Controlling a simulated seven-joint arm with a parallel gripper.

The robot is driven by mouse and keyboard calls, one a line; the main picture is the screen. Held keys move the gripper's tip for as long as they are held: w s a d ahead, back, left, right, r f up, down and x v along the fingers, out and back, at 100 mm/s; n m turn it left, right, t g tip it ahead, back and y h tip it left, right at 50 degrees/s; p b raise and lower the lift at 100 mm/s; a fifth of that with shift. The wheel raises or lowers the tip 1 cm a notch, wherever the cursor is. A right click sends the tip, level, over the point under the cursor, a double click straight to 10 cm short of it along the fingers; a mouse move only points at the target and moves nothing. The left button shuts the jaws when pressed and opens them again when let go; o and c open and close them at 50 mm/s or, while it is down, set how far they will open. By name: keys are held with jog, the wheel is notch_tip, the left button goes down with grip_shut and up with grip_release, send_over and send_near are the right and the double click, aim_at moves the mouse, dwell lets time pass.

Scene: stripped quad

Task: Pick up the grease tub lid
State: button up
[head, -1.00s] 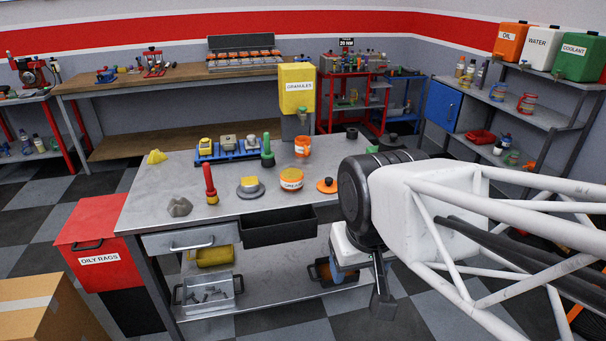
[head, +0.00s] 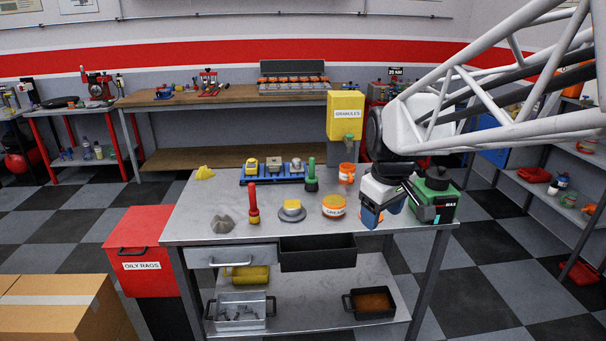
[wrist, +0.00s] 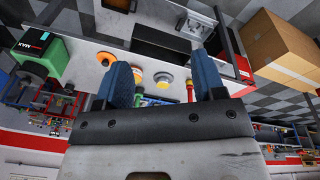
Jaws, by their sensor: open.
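The grease tub (head: 334,206), orange with a yellow top, stands on the metal workbench (head: 215,190); it also shows in the wrist view (wrist: 163,78). The lid is hidden behind my gripper in the head view. In the wrist view an orange disc (wrist: 105,58), likely the lid, lies beside the left finger, partly covered by it. My gripper (head: 383,212) points down over the bench's right part, to the right of the tub. In the wrist view its blue fingers (wrist: 165,78) are wide apart with nothing held between them.
A green container (head: 436,200) stands close right of my gripper. An orange cup (head: 346,173), a yellow GRANULES dispenser (head: 345,113), a yellow-topped grey item (head: 292,210) and a red-handled tool (head: 253,204) are on or by the bench.

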jog(key=w+d+f+n, duration=0.4)
jog(key=w+f, duration=0.3)
jog(key=w, duration=0.7)
jog(key=w+d+f+n+g, duration=0.1)
jog(key=w+d+f+n, duration=0.4)
jog(key=w, duration=0.9)
jog(key=w+d+f+n, duration=0.4)
jog(key=w+f, duration=0.5)
jog(key=w, duration=0.4)
jog(key=shift+w+d+n+g, duration=0.4)
jog(key=shift+n, duration=0.1)
jog(key=shift+w+d+f, duration=0.1)
jog(key=shift+w+f, duration=0.05)
jog(key=shift+f, duration=0.05)
jog(key=shift+f, duration=0.1)
jog(key=shift+f, duration=1.2)
jog(key=shift+f, duration=0.1)
jog(key=shift+f, duration=2.5)
